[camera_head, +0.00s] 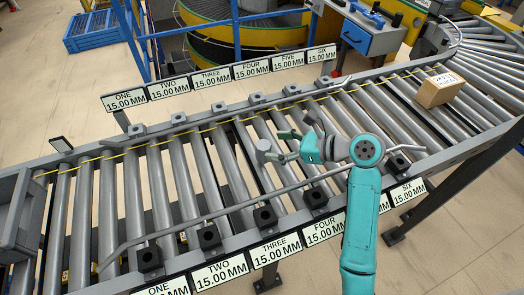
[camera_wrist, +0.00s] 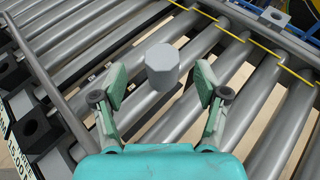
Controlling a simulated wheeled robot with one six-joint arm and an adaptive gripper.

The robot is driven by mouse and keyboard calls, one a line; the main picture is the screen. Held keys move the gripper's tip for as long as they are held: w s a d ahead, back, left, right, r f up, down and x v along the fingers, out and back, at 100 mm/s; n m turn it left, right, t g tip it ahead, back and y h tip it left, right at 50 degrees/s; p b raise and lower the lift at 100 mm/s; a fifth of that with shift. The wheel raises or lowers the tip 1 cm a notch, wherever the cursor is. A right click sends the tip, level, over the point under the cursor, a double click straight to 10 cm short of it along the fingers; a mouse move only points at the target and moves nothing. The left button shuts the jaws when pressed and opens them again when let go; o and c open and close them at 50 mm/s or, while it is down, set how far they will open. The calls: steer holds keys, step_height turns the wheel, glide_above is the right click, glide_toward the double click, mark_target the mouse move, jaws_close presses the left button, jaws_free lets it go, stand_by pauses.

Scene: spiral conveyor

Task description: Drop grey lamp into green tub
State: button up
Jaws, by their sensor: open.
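A grey faceted object, which looks like the grey lamp (camera_head: 264,147), stands on the conveyor rollers near the middle of the head view. It shows in the wrist view (camera_wrist: 162,66) just ahead of the gap between the fingers. My gripper (camera_head: 284,146) is open and empty above the rollers, just right of the lamp in the head view. Its two green fingers also show in the wrist view (camera_wrist: 161,90), one on each side of the lamp's line. I see no clear contact with the lamp. No green tub is in view.
A cardboard box (camera_head: 439,90) sits on the rollers at the right. A grey rail (camera_head: 240,207) runs along the conveyor's near side, and a yellow cord (camera_head: 208,128) along its far side. A grey bin (camera_head: 20,215) stands at the left edge. Number signs (camera_head: 209,78) line both sides.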

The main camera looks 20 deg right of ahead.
mark_target(265, 145)
steer(key=shift+x, duration=2.55)
steer(key=shift+w+d+f, duration=0.1)
steer(key=c, duration=1.2)
